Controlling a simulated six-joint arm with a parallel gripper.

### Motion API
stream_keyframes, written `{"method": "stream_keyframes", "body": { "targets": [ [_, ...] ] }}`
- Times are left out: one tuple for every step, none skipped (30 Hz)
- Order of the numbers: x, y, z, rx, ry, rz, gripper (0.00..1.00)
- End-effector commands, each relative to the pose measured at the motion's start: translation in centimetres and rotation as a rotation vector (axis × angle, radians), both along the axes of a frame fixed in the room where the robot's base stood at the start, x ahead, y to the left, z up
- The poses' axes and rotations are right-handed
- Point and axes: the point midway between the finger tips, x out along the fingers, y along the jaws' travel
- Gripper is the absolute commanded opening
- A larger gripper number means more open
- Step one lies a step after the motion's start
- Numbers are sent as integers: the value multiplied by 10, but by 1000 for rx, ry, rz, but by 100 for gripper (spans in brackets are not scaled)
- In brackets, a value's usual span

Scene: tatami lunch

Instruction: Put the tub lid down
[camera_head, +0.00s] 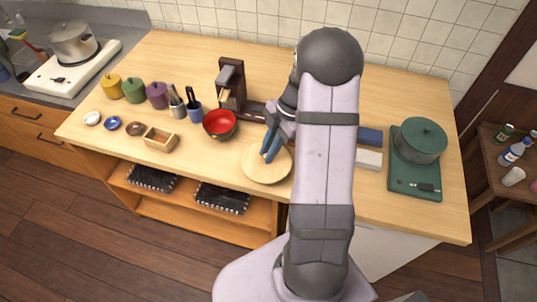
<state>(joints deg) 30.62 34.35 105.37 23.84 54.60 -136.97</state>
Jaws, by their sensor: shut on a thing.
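The tub lid (258,173) is a round, pale wooden disc near the front edge of the table, right of the red bowl. My gripper (268,153), with blue fingers, comes down over the lid's upper part and is shut on it. The exact grip point is hidden by the fingers. The lid looks about level. I cannot tell whether it rests on something or hangs just above. No open tub shows in this view; my arm hides part of the table to the right.
The red bowl (220,125) and a dark machine (231,86) stand close to the left. A small wooden box (160,139) is farther left. Blue (370,136) and white (369,159) blocks and a green pot (419,141) are right of my arm. The table front edge is close.

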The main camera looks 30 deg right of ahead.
Motion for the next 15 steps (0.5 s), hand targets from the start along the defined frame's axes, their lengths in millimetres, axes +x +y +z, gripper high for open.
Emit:
{"method": "stream_keyframes", "body": {
  "targets": [
    [-1, 1, -5, 3, 4, 0, 0],
    [-1, 1, -9, 3, 4, 0, 0],
    [-1, 1, -13, 3, 4, -1, 0],
    [-1, 1, -17, 2, 4, -1, 0],
    [-1, 0, -20, 2, 3, 0, 0],
    [-1, 0, -23, 2, 2, 1, 0],
    [0, 0, -24, 1, 2, 1, 0],
    [0, 0, -26, 1, 1, 0, 0],
    [0, 0, -27, 0, 1, 0, 0],
    [0, 0, -28, 0, 0, 0, 0],
    [0, 0, -28, 0, 0, 0, 0],
    [0, 0, -28, 0, 0, 0, 0],
    [0, 0, -28, 0, 0, 0, 0],
    [0, 0, -28, 0, 0, 0, 0],
    [0, 0, -28, 0, 0, 0, 0]
  ]
}}
